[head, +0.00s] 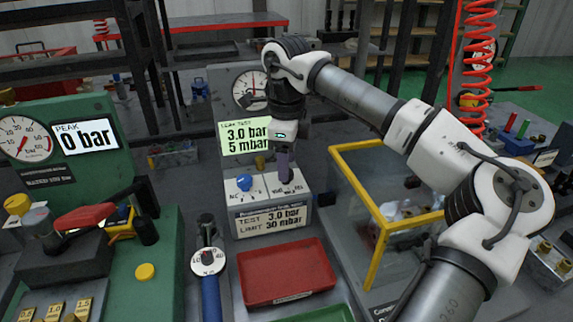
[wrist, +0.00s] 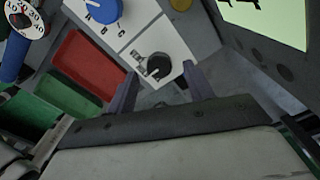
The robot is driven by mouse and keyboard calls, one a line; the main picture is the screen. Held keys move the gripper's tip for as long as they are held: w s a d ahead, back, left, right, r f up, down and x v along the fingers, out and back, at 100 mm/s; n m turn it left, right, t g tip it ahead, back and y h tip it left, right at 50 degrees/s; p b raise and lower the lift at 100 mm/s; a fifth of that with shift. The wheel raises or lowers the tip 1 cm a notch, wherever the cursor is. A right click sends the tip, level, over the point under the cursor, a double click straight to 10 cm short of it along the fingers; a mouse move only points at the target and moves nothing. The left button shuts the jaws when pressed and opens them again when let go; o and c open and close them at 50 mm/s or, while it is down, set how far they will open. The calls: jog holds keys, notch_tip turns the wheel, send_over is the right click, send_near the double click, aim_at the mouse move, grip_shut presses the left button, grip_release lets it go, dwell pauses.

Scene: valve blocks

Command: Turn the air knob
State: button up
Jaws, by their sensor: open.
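A grey test unit has a white sloped panel with a blue knob (head: 245,182) on its left and a black knob (wrist: 158,67) on its right. The labels around the black knob are too small to read, so I cannot tell for sure that it is the air knob. My gripper (head: 284,175) points down over the right of the panel and hides the black knob in the head view. In the wrist view my gripper (wrist: 160,88) is open, its fingers on either side of the black knob; contact is not clear. The blue knob (wrist: 98,8) is at the top there.
A green display (head: 246,136) reads 3.0 bar, 5 mbar, behind the panel. A red tray (head: 287,272) lies in front of the unit. A yellow-framed clear box (head: 375,225) stands close on the right.

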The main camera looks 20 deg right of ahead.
notch_tip(320, 180, up, 12)
dwell(0.3)
